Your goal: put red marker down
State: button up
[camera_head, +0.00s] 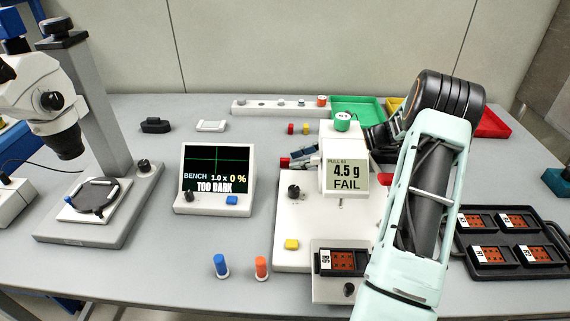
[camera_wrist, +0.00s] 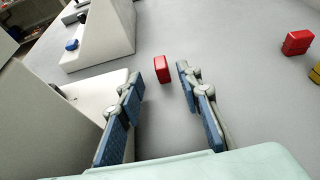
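A small red marker (camera_wrist: 162,68) stands on the grey bench in the wrist view. It lies between the tips of my gripper (camera_wrist: 159,74), with a visible gap to each blue-padded finger. My gripper is open and holds nothing. In the head view a red marker (camera_head: 284,162) shows just left of the pull tester, where my gripper's fingers are partly hidden behind the tester head (camera_head: 343,158).
The pull tester display reads 4.5 g FAIL. A bench screen (camera_head: 217,168) reads TOO DARK. A white rack (camera_head: 262,113) and a green tray (camera_head: 358,106) stand at the back. A microscope (camera_head: 75,120) is at left, a black tray (camera_head: 484,271) at right.

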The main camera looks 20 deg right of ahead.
aim_at(284, 159)
jog(key=a, duration=0.1)
jog(key=w+a, duration=0.1)
jog(key=a, duration=0.1)
jog(key=w+a, duration=0.1)
jog(key=shift+w+a+f+b, duration=0.15)
jog(key=shift+a+f+b, duration=0.1)
jog(key=shift+f+b, duration=0.1)
grip_shut()
